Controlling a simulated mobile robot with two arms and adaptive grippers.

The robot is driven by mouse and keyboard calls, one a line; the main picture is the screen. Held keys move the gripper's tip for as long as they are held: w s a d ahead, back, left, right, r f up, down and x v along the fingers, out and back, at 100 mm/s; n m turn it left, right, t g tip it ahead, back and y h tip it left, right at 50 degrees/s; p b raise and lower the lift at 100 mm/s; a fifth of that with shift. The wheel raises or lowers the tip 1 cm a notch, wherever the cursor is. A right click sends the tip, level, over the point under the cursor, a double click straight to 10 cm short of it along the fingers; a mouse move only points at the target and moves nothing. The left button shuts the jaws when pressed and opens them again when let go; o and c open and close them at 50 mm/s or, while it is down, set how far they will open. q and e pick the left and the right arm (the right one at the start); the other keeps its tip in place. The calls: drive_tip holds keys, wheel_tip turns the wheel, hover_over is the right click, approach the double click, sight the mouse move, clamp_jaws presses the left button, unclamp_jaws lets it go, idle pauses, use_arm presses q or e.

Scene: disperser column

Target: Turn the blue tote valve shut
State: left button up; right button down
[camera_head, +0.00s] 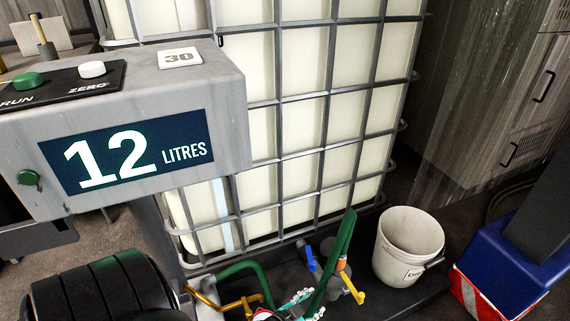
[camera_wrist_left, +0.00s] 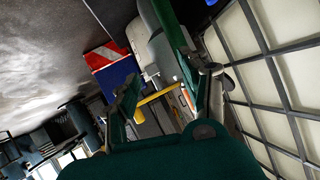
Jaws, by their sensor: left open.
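The blue tote valve handle (camera_head: 311,258) shows in the head view low at the front of the caged tote (camera_head: 345,118), just left of a green hose (camera_head: 340,245). Its exact setting is hard to tell. My left gripper (camera_head: 298,300) is at the bottom edge of the head view, below the blue handle and apart from it, partly cut off. In the left wrist view my left gripper (camera_wrist_left: 168,85) is open, its fingers spread. A yellow handle (camera_wrist_left: 158,95) shows between the fingers, beyond them. It also shows in the head view (camera_head: 352,290). My right gripper is out of view.
A white bucket (camera_head: 408,245) stands right of the valve. A blue block with red and white stripes (camera_head: 500,262) is farther right. A grey display box reading 12 litres (camera_head: 215,90) hangs at left. A ribbed black cylinder (camera_head: 105,288) and brass pipe (camera_head: 205,301) lie low.

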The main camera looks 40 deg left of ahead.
use_arm(q)
drive_tip(key=s+d+g+p, duration=0.1)
drive_tip(key=s+g+p, duration=0.4)
drive_tip(key=s+p, duration=0.7)
drive_tip(key=shift+s+d+f+n+p, duration=0.2)
drive_tip(key=shift+d+f+n+p, duration=0.05)
drive_tip(key=shift+n+p, duration=0.1)
drive_tip(key=shift+c, duration=0.4)
